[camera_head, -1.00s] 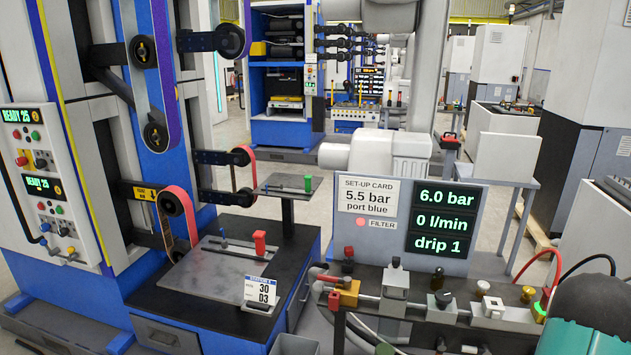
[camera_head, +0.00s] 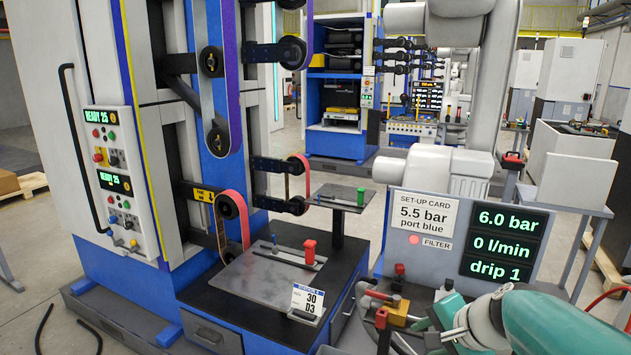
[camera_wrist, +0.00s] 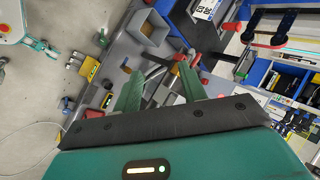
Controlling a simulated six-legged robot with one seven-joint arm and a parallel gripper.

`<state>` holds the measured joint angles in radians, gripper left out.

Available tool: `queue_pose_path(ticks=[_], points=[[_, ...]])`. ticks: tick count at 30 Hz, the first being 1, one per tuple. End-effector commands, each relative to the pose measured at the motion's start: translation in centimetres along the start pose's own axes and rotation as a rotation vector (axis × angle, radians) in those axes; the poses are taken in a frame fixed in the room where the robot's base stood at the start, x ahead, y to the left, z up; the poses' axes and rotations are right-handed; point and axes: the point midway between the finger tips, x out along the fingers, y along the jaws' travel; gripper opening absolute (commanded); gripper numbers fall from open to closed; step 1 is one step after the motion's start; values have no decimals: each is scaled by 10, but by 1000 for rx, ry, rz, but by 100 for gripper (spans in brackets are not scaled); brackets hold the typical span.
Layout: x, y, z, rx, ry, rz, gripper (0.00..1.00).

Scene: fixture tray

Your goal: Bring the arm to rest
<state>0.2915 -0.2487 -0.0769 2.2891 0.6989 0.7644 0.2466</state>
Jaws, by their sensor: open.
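My teal arm (camera_head: 550,320) reaches in from the lower right of the head view. My gripper (camera_head: 432,328) is at its end, low over the valve bench in front of the grey display panel (camera_head: 470,225). In the wrist view my gripper (camera_wrist: 156,70) shows two green fingers spread apart with nothing held between them. Bench fittings lie beyond the fingertips; I cannot tell how far below. My arm covers much of the bench's right part in the head view.
A sanding-belt machine (camera_head: 180,130) stands at the left with a metal fixture plate (camera_head: 255,280), a red-handled clamp (camera_head: 309,252) and a number card (camera_head: 307,300). A yellow block (camera_head: 395,312) sits on the bench beside my gripper. Clear floor (camera_head: 45,235) shows at far left.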

Motion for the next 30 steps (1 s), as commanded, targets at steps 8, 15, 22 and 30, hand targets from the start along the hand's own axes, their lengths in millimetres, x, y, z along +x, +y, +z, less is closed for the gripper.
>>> queue_pose_path(ticks=[8,15,22,30], points=[[-46,27,94,-687,7,173,41],[-73,54,120,-1068,59,296,41],[-76,59,121,-1121,69,320,41],[-76,59,121,-1117,69,319,41]])
